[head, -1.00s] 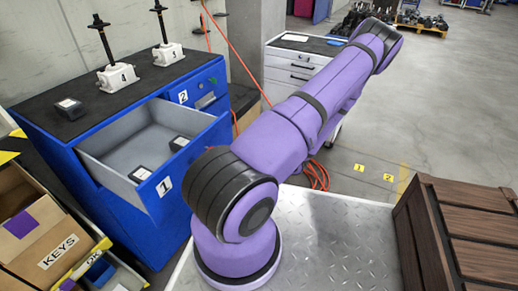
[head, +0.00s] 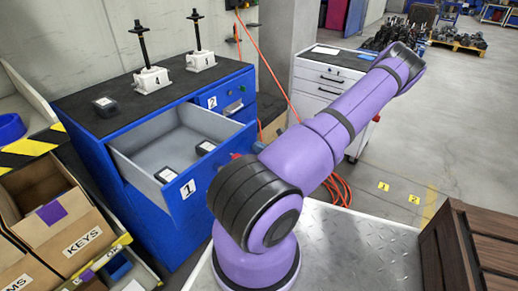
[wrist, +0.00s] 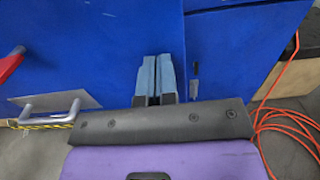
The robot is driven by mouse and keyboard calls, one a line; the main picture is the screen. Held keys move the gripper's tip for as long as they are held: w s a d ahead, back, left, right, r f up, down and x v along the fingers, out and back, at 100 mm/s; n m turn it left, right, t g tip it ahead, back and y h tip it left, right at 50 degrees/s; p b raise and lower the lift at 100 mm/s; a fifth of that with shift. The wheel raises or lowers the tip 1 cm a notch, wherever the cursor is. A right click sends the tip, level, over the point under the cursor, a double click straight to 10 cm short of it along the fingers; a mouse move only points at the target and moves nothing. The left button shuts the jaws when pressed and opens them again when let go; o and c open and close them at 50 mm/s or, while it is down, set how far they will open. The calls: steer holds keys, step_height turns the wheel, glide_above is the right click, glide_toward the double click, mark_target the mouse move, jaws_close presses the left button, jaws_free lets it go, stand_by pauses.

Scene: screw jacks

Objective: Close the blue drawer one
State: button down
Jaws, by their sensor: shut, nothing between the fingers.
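The blue drawer one (head: 190,186), marked 1, is pulled out from the blue cabinet (head: 140,190) in the head view. Its grey inside (head: 165,150) shows, with two small black-and-white items in it. In the wrist view my gripper (wrist: 154,60) has its two grey-blue fingers side by side, shut and empty. The fingers point at a large blue surface (wrist: 100,40); I cannot tell whether they touch it. A metal handle (wrist: 50,112) on a grey plate is left of them. The gripper is not clearly seen in the head view.
Drawer two (head: 226,94) above is shut. Two screw jacks (head: 150,78) (head: 200,58) and a small black item (head: 105,106) stand on the cabinet top. Cardboard boxes (head: 75,225) are at left, a wooden crate (head: 470,245) at right. An orange cable (wrist: 285,120) lies right of my gripper.

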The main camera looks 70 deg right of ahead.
glide_above(202, 135)
steer(key=shift+s, duration=0.1)
steer(key=shift+r, duration=0.1)
steer(key=shift+w+r, duration=0.15)
steer(key=shift+w, duration=0.1)
stand_by(0.4)
steer(key=shift+s, duration=0.1)
